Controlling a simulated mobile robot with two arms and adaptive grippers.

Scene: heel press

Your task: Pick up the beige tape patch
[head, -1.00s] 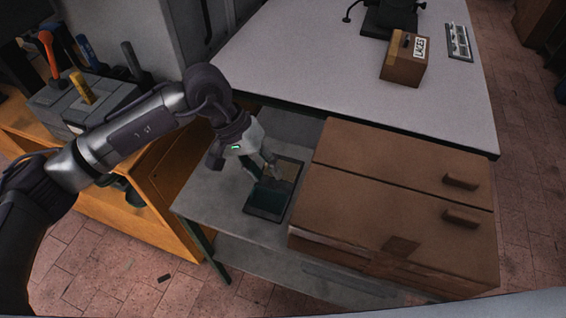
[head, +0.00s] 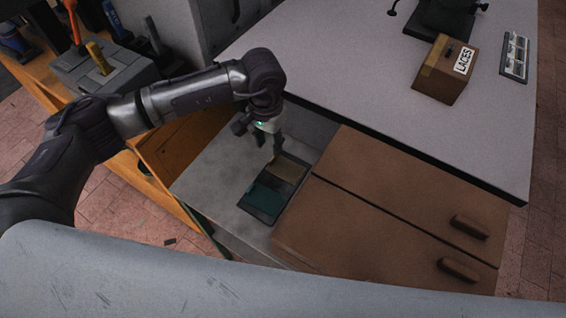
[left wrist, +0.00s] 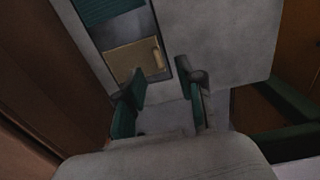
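The beige tape patch (head: 287,169) lies flat in the far half of a dark shallow tray (head: 262,217) on the grey lower shelf. It also shows in the left wrist view (left wrist: 130,61), partly shaded. A teal patch (head: 267,195) fills the tray's near half and shows at the top of the left wrist view (left wrist: 105,8). My left gripper (head: 277,152) points down at the tray's far end, beside the beige patch. In the left wrist view the fingers (left wrist: 161,74) are apart with nothing between them. My right gripper is not in view.
A brown two-panel cabinet top (head: 395,205) stands close to the tray's right. The white worktop (head: 380,90) overhangs behind, with a LACES box (head: 436,80) on it. An orange wooden bench (head: 180,140) is at left. The grey shelf (head: 215,170) left of the tray is bare.

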